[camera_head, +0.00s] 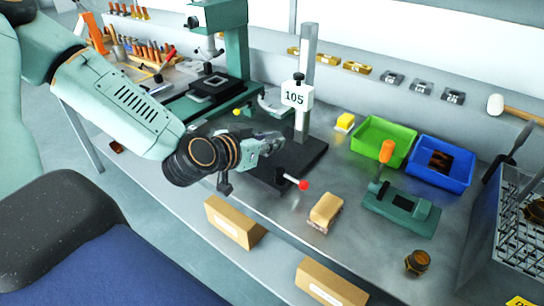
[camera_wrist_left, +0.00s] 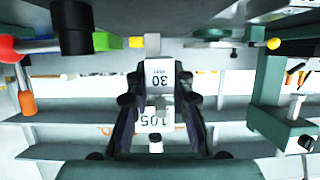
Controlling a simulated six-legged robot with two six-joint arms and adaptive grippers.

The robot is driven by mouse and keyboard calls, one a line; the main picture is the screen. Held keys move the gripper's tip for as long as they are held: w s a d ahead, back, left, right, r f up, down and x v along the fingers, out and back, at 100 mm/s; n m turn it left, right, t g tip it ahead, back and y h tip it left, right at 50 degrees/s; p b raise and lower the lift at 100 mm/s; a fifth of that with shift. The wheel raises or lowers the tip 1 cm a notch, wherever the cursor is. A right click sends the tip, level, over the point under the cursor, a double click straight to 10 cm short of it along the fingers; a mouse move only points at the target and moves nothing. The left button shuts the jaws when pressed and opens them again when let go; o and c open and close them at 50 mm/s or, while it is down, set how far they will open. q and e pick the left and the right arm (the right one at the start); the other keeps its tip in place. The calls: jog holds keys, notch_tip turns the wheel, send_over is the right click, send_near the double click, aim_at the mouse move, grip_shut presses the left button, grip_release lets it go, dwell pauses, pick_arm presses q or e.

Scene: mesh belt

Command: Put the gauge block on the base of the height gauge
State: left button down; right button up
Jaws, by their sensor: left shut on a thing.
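The height gauge has a tall grey column (camera_head: 307,60), a white slider marked 105 (camera_head: 297,95) and a flat dark base (camera_head: 305,158). My left gripper (camera_head: 277,143) is over the base, in front of the column, and covers part of it. In the left wrist view my left gripper (camera_wrist_left: 159,100) is shut on the gauge block (camera_wrist_left: 159,72), a pale block marked 30. The 105 slider (camera_wrist_left: 153,122) shows beyond it. Whether the block touches the base is not clear. In the head view the block is hard to make out. My right gripper is not in view.
A red-knobbed lever (camera_head: 303,185) sticks out at the base's front. A green stand (camera_head: 236,45) is at the left. Green (camera_head: 383,140) and blue (camera_head: 440,165) bins, a green fixture (camera_head: 400,208) and a tan block (camera_head: 326,212) lie to the right.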

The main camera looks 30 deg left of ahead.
aim_at(272, 160)
pick_arm(q)
jog(key=shift+w+b, duration=0.3)
jog(key=shift+w, duration=0.05)
notch_tip(272, 160, down, 3)
jog(key=shift+w+d+r+b, duration=0.1)
jog(key=shift+w+b, duration=0.05)
jog(key=shift+b, duration=0.95)
jog(key=shift+f, duration=0.35)
jog(key=shift+r, duration=0.1)
jog(key=c, duration=1.2)
grip_release()
jog(key=shift+f, duration=0.2)
jog(key=shift+o, duration=0.2)
